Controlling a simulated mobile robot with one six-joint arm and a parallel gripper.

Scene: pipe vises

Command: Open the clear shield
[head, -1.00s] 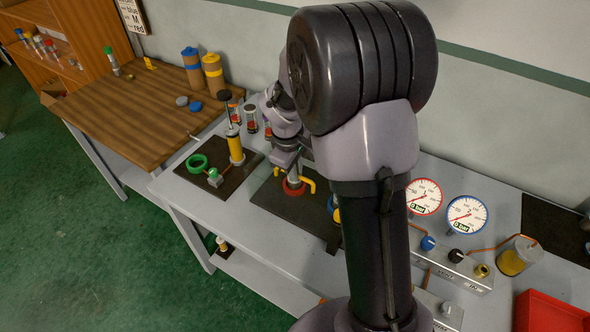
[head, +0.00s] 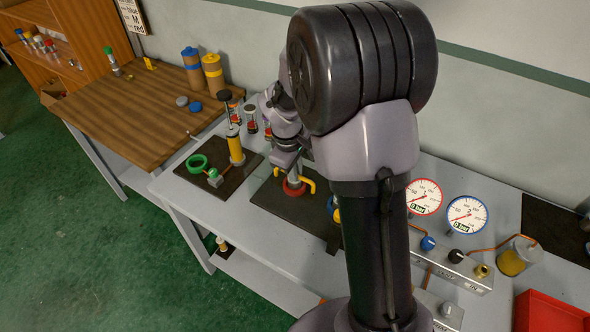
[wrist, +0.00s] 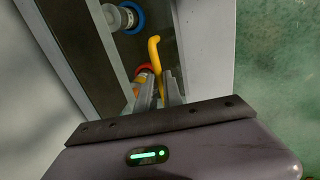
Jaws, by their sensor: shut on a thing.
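My gripper (wrist: 161,92) is shut on the yellow handle (wrist: 154,52), a bent bar whose lower end runs down between the fingers in the wrist view. A red ring-shaped part (wrist: 144,69) sits just left of the handle. In the head view, the yellow handle (head: 309,184) and the red part (head: 293,188) show on a dark mat (head: 275,202), below my wrist. I cannot make out the clear shield's surface in either view. My arm hides much of the area behind and to the right.
A green ring (head: 196,163) and a yellow cylinder (head: 236,150) stand on another mat to the left. A blue ring part (wrist: 131,18) lies near the gripper. Two gauges (head: 424,196) (head: 467,214) and a red bin (head: 548,311) are at the right.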

